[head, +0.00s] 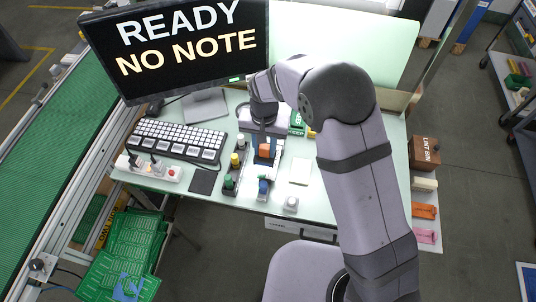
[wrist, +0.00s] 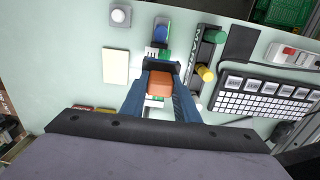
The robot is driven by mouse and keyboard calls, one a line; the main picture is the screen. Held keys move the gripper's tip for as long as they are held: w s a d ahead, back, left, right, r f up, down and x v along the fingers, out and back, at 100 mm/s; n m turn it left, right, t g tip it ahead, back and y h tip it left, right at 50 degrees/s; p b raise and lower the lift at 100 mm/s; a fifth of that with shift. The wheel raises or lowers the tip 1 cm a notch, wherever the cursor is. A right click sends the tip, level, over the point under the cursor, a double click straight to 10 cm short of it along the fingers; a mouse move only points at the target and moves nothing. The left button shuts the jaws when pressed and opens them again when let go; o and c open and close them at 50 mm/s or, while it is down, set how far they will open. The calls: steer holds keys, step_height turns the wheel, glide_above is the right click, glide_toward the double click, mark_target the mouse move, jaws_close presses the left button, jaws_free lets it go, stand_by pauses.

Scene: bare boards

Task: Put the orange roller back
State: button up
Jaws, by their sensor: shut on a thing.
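The orange roller (head: 264,150) is at a dark holder in the middle of the table. In the wrist view the orange roller (wrist: 160,84) sits between the two dark blue fingers of my gripper (wrist: 161,72), which is shut on it. My gripper (head: 263,134) points down over the holder in the head view. A blue roller (head: 263,187) stands at the near end of that holder; it also shows in the wrist view (wrist: 161,32). I cannot tell whether the orange roller touches the holder, as the fingers hide its underside.
A keyboard (head: 178,141) and a red-button box (head: 154,172) lie further left. A pale pad (head: 300,171) and white knob (head: 291,203) are right. The monitor (head: 185,45) reads "READY NO NOTE".

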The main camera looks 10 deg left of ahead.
steer(key=shift+f, duration=0.1)
steer(key=shift+w+d+f+b, duration=0.1)
steer(key=shift+d+f+b, duration=0.1)
steer(key=shift+b, duration=0.1)
steer(key=w+d+m+b, duration=0.3)
steer(key=w+d+b, duration=0.5)
steer(key=d+b, duration=0.35)
steer(key=shift+s+n, duration=1.5)
steer(key=shift+s, duration=0.5)
steer(key=shift+f+p, duration=1.65)
steer(key=shift+f, duration=3)
